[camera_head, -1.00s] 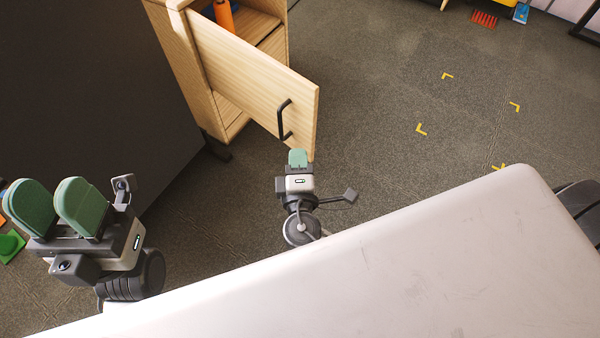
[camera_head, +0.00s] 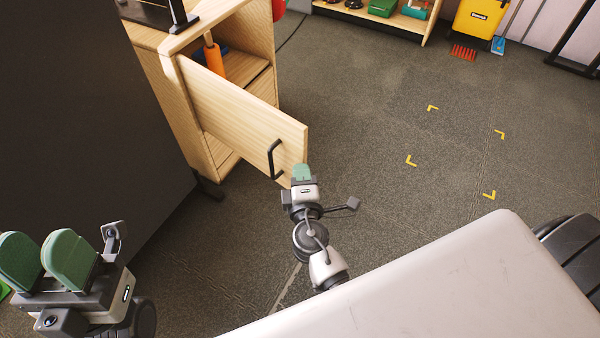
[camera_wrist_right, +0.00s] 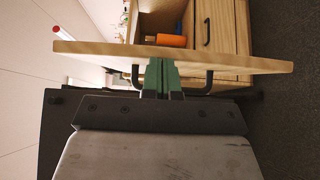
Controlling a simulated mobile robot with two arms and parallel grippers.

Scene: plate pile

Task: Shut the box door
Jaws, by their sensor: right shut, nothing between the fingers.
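The box is a light wooden cabinet (camera_head: 176,101) at the upper left of the head view. Its door (camera_head: 238,112) stands open and has a black bar handle (camera_head: 273,160). My right gripper (camera_head: 301,172) is shut and empty, just beside the door's free end near the handle. In the right wrist view the green fingers (camera_wrist_right: 162,76) are together in front of the door's edge (camera_wrist_right: 215,60), with the handle (camera_wrist_right: 208,80) behind them; I cannot tell if they touch the door. My left gripper (camera_head: 45,260) is open and empty at the lower left.
An orange bottle (camera_head: 213,55) stands inside the cabinet. A dark panel (camera_head: 85,120) fills the left side. A low shelf with bins (camera_head: 385,12) and a yellow bin (camera_head: 481,18) stand far back. The floor to the right is clear, with yellow corner marks (camera_head: 411,161).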

